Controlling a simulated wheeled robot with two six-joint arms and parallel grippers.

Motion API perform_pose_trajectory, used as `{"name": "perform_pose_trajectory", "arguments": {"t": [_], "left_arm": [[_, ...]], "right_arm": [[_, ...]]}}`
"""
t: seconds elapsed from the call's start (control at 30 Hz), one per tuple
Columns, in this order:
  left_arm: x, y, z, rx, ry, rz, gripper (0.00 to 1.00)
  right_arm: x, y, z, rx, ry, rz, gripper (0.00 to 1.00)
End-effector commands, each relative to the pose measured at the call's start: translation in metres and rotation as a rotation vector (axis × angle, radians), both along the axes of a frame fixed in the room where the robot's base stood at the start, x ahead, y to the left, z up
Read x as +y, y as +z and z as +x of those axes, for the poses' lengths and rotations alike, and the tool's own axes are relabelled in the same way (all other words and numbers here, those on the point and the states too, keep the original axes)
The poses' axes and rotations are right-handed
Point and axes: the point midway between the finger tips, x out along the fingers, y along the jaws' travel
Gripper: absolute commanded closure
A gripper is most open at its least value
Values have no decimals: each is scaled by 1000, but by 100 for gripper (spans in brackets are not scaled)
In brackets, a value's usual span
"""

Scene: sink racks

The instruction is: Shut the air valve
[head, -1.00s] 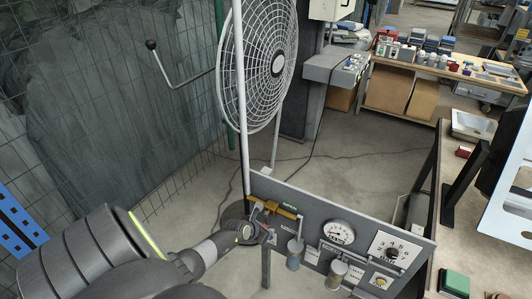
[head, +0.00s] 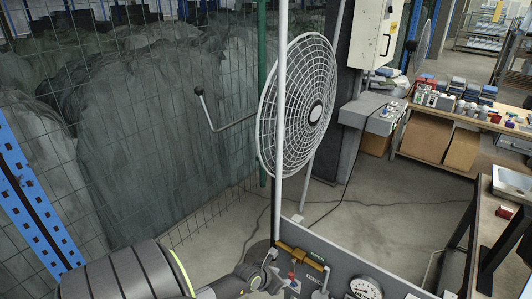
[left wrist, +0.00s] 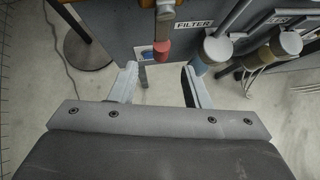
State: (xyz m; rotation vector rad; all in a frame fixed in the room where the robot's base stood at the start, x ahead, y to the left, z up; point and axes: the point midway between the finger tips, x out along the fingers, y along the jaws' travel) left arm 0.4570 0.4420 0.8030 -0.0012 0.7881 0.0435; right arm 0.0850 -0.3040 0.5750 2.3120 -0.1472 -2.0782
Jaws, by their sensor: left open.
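The air valve (head: 298,257) is a brass body on a pipe at the upper left of the grey panel, with a small green label beside it. Its lever has a red tip (head: 292,275). In the left wrist view the red tip (left wrist: 162,50) points down at the end of the lever, left of the FILTER label. My left gripper (left wrist: 158,86) is open and empty. The tip lies ahead of the gap between its fingers, apart from both. In the head view my left gripper (head: 272,282) is at the bottom edge, by the valve, partly cut off.
A pressure gauge (head: 365,289) is on the panel, right of the valve. Filter bowls (left wrist: 216,48) hang under the panel. A white pole (head: 279,120) and a caged fan (head: 300,105) stand behind. Wire mesh is on the left, a workbench (head: 492,240) on the right.

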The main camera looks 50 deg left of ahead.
Motion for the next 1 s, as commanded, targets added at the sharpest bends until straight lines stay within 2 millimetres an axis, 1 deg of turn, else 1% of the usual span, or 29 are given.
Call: {"name": "perform_pose_trajectory", "arguments": {"t": [0.03,0.2,0.4,0.5,0.7,1.0], "left_arm": [[0,9,-8,1,-1,3,57],[-1,28,-28,1,-2,2,57],[-2,48,-49,1,-2,3,57],[-2,55,-56,1,-1,2,57],[-3,63,-63,1,-1,2,57],[-3,63,-63,1,0,1,57]], "right_arm": [[0,5,0,0,0,0,64],[-1,10,0,0,0,-1,64],[-2,13,0,0,1,-2,64],[-2,14,0,0,1,-3,64],[-3,14,0,0,1,-3,64],[-3,14,0,-1,1,-3,64]]}}
